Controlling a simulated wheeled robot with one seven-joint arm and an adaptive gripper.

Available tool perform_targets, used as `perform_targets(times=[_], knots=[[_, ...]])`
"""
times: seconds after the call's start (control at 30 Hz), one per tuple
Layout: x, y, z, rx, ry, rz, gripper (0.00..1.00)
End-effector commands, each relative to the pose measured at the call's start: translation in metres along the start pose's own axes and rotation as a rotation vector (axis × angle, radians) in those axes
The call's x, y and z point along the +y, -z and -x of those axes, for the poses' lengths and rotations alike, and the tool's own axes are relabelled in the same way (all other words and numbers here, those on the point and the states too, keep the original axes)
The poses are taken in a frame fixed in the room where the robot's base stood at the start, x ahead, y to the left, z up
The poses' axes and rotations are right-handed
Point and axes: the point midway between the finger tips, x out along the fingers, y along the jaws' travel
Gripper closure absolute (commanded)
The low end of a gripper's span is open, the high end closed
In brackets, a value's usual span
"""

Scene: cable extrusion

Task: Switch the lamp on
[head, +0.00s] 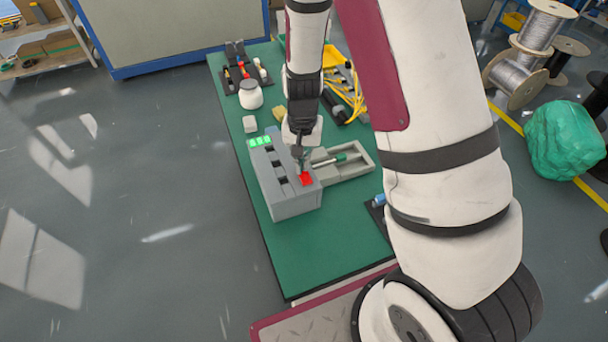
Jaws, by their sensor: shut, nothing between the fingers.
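A grey box (291,203) stands on the green-topped table. My gripper (301,166) points down over the near part of the box, just beyond the red part. Its fingers are shut and small in the picture; whether they touch the box cannot be told. No separate lamp can be made out, and which part is its switch is unclear.
A grey tray (366,163) with a green-handled tool lies right of the box. A white jar (250,95), a small pale block (249,124), yellow cables (352,98) and a dark rack (236,80) stand farther back. My arm hides the table's right side.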

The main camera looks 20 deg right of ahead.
Motion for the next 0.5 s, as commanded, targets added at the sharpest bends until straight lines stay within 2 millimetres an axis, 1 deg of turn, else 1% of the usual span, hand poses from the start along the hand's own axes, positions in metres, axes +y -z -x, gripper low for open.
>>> perform_targets(times=[0.5], knots=[[-0.0002,0.0002,-0.0073,0.000,0.000,0.000,1.00]])
